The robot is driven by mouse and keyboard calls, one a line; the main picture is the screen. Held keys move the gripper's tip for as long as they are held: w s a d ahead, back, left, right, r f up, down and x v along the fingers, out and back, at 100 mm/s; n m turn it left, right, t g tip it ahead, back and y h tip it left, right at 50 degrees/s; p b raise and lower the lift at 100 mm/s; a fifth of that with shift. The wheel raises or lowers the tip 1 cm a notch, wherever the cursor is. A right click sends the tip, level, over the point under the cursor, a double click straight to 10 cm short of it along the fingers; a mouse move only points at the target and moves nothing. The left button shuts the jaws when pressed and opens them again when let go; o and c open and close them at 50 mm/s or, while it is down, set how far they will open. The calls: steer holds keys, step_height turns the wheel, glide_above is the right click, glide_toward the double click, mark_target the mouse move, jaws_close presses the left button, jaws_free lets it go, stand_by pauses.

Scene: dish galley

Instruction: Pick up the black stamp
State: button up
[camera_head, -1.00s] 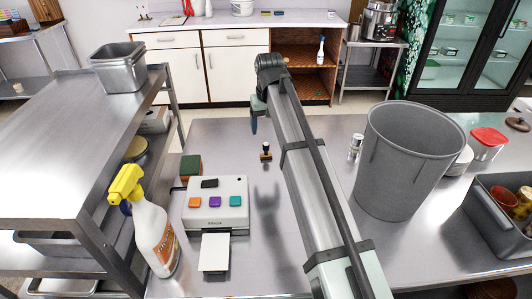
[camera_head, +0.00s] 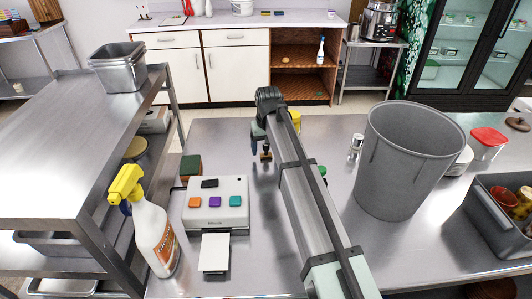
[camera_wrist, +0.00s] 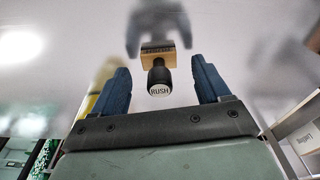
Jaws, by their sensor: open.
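The black stamp (camera_head: 266,154) stands on the steel table in the head view, behind the label machine and partly hidden by my gripper. In the wrist view the stamp (camera_wrist: 159,78) has a black handle with "RUSH" on its round end and a wooden block base. My gripper (camera_wrist: 160,72) is open, with one blue finger on each side of the handle. Both fingers are apart from the stamp, and nothing is held. In the head view my gripper (camera_head: 259,147) is low at the stamp.
A label machine (camera_head: 218,204) with coloured buttons sits in front. A green and brown sponge (camera_head: 190,167) and a spray bottle (camera_head: 153,225) are at left. A grey bin (camera_head: 405,160) and a small shaker (camera_head: 356,146) stand at right. A yellow object (camera_head: 295,120) shows behind my arm.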

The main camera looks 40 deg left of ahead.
steer(key=shift+f, duration=0.7)
steer(key=c, duration=1.1)
steer(key=shift+r, duration=0.1)
steer(key=shift+c, duration=0.2)
